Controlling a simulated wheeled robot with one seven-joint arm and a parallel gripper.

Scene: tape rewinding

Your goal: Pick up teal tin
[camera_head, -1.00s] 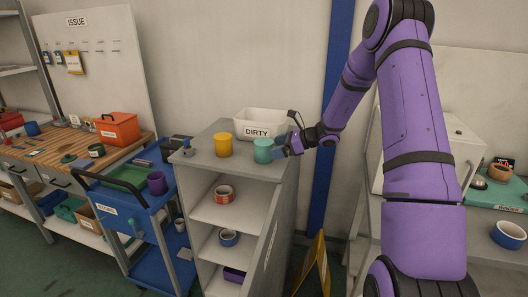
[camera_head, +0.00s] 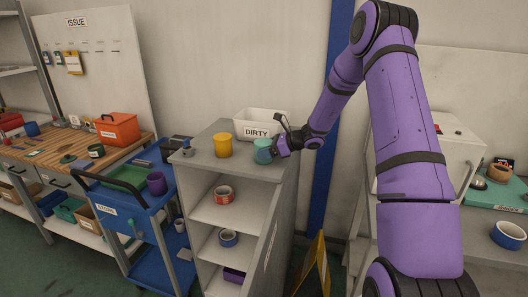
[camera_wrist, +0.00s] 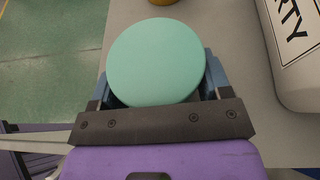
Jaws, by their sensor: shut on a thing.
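The teal tin (camera_head: 263,152) is on top of the grey shelf unit, to the right of a yellow tin. In the wrist view its round teal top (camera_wrist: 156,62) fills the space between the fingers. My gripper (camera_head: 276,149) reaches it from the right and is shut on it, with a blue finger on each side (camera_wrist: 158,80). The tin looks upright. Its underside is hidden, so I cannot tell whether it touches the shelf top.
The yellow tin (camera_head: 223,145) stands close on the left. A white bin marked DIRTY (camera_head: 260,125) is just behind. A blue trolley (camera_head: 120,205) stands further left.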

